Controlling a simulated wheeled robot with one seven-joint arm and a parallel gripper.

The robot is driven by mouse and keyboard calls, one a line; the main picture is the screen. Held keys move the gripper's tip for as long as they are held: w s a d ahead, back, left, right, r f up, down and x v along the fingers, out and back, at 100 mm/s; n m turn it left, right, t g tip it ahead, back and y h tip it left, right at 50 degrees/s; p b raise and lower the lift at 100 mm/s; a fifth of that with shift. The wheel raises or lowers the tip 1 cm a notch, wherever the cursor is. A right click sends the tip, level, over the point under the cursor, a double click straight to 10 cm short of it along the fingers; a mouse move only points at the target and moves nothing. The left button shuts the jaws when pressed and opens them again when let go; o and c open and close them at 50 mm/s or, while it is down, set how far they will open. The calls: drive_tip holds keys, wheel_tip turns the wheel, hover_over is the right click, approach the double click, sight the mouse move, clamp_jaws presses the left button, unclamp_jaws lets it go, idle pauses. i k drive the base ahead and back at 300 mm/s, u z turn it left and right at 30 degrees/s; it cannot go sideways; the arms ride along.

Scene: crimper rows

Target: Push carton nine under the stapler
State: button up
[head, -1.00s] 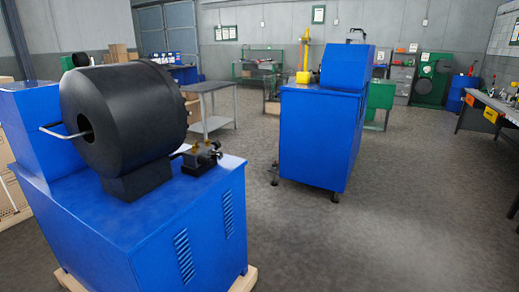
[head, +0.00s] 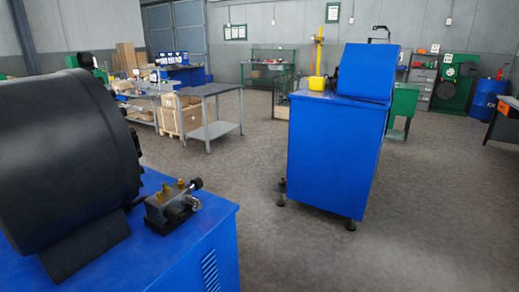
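Several brown cartons (head: 185,117) are stacked low beside a grey metal table, in the middle distance on the left. They are too small to read any number, so I cannot tell whether one is carton nine. I cannot pick out a stapler for certain. A tall yellow post (head: 318,58) rises behind a blue machine, and I cannot tell what it belongs to. My gripper is not in view.
A blue machine with a black drum (head: 65,160) fills the near left. A blue cabinet machine (head: 336,150) stands ahead. The grey table (head: 212,90) is beyond, left of it. Bare floor (head: 225,190) lies between the machines, and more is open to the right.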

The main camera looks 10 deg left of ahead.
sight(125, 86)
drive_tip(key=i, duration=4.2)
drive_tip(key=u, duration=2.05)
drive_tip(key=i, duration=1.65)
